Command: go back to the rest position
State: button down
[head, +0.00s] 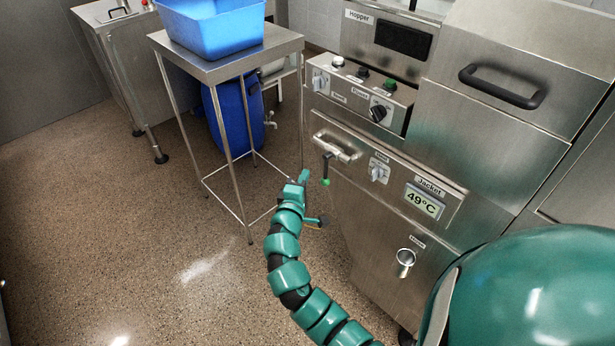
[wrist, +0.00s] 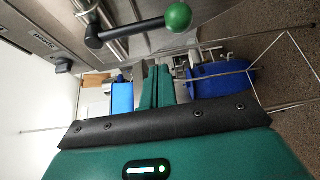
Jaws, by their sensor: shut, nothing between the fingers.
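My gripper (head: 304,176) is at the end of my green segmented arm, in the middle of the head view. It is in front of the steel machine (head: 350,215), close to a black lever with a green knob (head: 325,181). In the wrist view my gripper's green fingers (wrist: 156,86) lie together with nothing between them. The lever's green knob (wrist: 178,16) shows large at the top of that view, apart from the fingers.
A steel stand (head: 225,68) holds a blue bin (head: 212,30) at the upper left. A blue barrel (head: 232,115) stands beneath it. The machine carries knobs, handles and a display reading 49°C (head: 422,201). The speckled floor at left is clear.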

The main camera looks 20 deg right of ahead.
jog(key=v, duration=0.7)
jog(key=shift+a+b, duration=0.2)
jog(key=shift+b, duration=0.2)
